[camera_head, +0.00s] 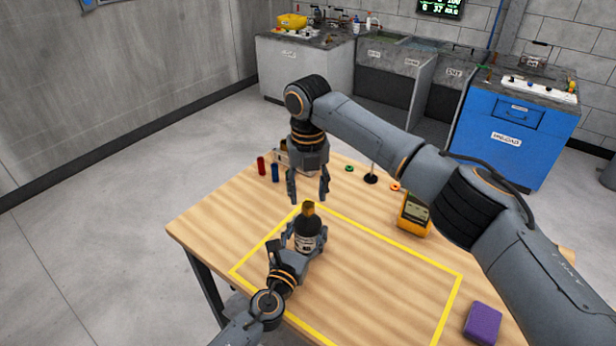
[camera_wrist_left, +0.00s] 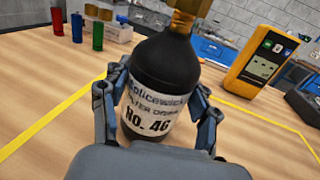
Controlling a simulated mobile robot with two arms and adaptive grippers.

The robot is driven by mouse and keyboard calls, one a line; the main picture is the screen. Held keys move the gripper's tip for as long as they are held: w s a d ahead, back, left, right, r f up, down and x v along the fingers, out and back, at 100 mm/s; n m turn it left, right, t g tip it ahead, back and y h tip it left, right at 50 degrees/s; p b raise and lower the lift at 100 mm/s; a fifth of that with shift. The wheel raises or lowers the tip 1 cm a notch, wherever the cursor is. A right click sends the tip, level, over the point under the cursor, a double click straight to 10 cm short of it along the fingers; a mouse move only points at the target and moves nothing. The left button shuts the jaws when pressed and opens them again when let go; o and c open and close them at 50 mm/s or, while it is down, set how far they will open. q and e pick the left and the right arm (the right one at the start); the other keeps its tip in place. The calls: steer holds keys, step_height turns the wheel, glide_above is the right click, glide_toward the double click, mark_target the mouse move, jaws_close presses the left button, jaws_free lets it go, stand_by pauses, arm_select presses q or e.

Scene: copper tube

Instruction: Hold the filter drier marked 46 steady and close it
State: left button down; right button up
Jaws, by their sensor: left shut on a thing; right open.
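The filter drier marked 46 (camera_head: 308,228) is a black bottle-shaped body with a brass-coloured top, standing upright on the table. In the left wrist view the drier (camera_wrist_left: 163,75) shows its white label reading "NO. 46". My left gripper (camera_head: 298,243) is shut around its body, with a finger on each side in the left wrist view (camera_wrist_left: 160,125). The brass top (camera_head: 308,207) sits on its neck; whether it is tight I cannot tell. My right gripper (camera_head: 308,196) is open and empty, pointing down above and just behind the brass top.
A yellow outline (camera_head: 405,257) marks the wooden table (camera_head: 380,290). A yellow meter (camera_head: 413,214) stands to the right, a purple block (camera_head: 482,322) at the front right. Red (camera_head: 261,166) and blue (camera_head: 275,172) cylinders stand at the back left. The outlined area right of the drier is clear.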

mark_target(307, 229)
steer(key=shift+f, duration=1.45)
